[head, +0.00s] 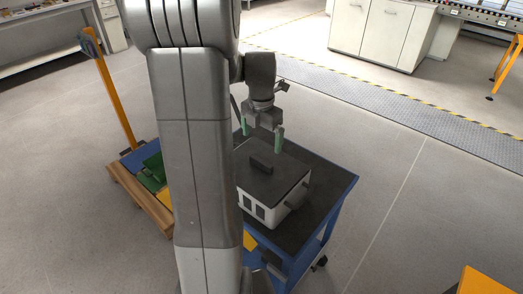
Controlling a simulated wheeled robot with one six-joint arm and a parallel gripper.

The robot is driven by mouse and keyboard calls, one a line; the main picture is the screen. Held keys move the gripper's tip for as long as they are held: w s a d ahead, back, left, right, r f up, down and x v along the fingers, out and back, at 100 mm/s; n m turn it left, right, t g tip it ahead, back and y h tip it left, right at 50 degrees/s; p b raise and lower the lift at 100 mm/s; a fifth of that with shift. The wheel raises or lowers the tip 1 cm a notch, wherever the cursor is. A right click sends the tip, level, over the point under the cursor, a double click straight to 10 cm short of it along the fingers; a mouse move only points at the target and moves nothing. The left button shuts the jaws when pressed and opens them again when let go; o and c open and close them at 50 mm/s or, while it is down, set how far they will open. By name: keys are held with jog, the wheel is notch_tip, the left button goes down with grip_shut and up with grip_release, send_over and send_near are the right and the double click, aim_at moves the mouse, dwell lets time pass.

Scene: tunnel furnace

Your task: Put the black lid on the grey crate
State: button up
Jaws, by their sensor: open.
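The grey crate (261,208) stands on the dark top of a blue cart. The black lid (284,176) lies on top of the crate, with a raised block-shaped handle (261,162) in its middle. My gripper (263,143) is above the lid, open and empty, with its green-tipped fingers apart and pointing down. The fingertips look a little above and behind the handle and seem clear of it. My arm hides the left part of the crate and lid.
The blue cart (335,197) has free dark top to the right of the crate. A wooden pallet (135,197) with blue and green items lies to the left, beside an orange post (117,103). White cabinets (385,32) stand at the back. Open floor lies to the right.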

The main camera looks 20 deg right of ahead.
aim_at(262, 160)
jog(key=shift+r, duration=2)
notch_tip(262, 160, down, 14)
jog(key=shift+r+b, duration=0.2)
jog(key=shift+b, duration=0.25)
jog(key=shift+r+p, duration=0.45)
jog(key=shift+r, duration=0.1)
jog(key=shift+f, duration=0.15)
